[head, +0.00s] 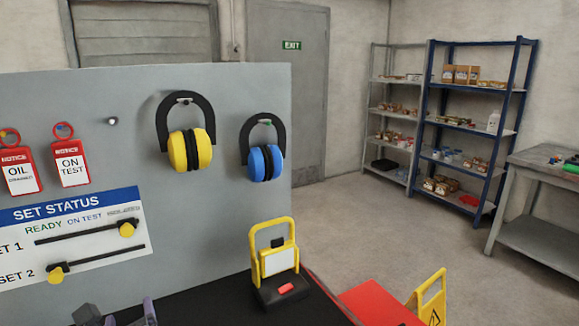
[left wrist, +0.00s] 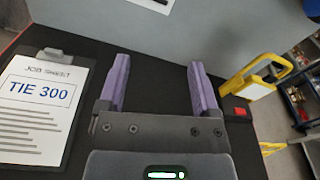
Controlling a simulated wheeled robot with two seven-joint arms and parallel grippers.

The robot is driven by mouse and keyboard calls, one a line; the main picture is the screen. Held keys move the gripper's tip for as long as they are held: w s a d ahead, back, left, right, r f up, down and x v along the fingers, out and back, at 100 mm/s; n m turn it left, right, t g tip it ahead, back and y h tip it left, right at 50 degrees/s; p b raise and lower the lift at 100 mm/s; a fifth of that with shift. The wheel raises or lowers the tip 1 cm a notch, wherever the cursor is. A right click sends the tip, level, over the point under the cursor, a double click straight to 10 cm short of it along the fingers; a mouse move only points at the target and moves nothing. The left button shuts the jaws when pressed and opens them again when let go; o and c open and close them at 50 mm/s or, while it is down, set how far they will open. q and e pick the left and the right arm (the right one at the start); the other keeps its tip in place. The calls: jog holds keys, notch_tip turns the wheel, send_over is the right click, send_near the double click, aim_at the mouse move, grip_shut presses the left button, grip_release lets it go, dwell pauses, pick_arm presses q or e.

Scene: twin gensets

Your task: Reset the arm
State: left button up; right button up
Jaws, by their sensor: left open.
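My left gripper (head: 130,315) shows only in part at the bottom edge of the head view, low in front of the grey board. In the left wrist view its two purple fingers (left wrist: 158,72) stand wide apart with nothing between them, over the black table top (left wrist: 160,90). A clipboard with a job sheet reading "TIE 300" (left wrist: 38,105) lies to the left of the fingers. A yellow-framed stand (head: 275,262) is to the right of the gripper, and it also shows in the left wrist view (left wrist: 258,75). My right gripper is in neither view.
The grey board (head: 230,200) carries yellow earmuffs (head: 190,150), blue earmuffs (head: 265,162), two red notice tags (head: 72,165) and a set status panel (head: 75,218) with two yellow-knobbed sliders. A yellow floor sign (head: 430,300) stands by a red surface (head: 375,303). Open floor lies behind.

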pick_arm(q)
jog(key=s+d+f+n+g+h, duration=0.45)
jog(key=s+f+n+g, duration=0.25)
jog(key=s+f+n, duration=0.6)
jog(key=s+d+r+n+g+h, duration=0.1)
jog(key=s+d+n+g+h, duration=0.1)
jog(key=s+d+n, duration=0.3)
jog(key=s+d+n+g+h, duration=0.2)
jog(key=s+d+n+g, duration=0.1)
jog(key=s+n, duration=0.45)
notch_tip(320, 180, down, 21)
jog(key=s+b, duration=0.1)
jog(key=b, duration=0.3)
jog(key=s+a+f+g+b, duration=0.1)
jog(key=s+f+b, duration=0.1)
jog(key=s+f, duration=0.5)
jog(key=s+a+f+g+b, duration=0.1)
jog(key=s+a+f+b, duration=0.1)
jog(key=s+f, duration=0.5)
notch_tip(320, 180, down, 2)
jog(key=shift+s+a+f+m, duration=0.1)
jog(key=shift+s+a+m, duration=0.05)
jog(key=shift+a+m, duration=0.15)
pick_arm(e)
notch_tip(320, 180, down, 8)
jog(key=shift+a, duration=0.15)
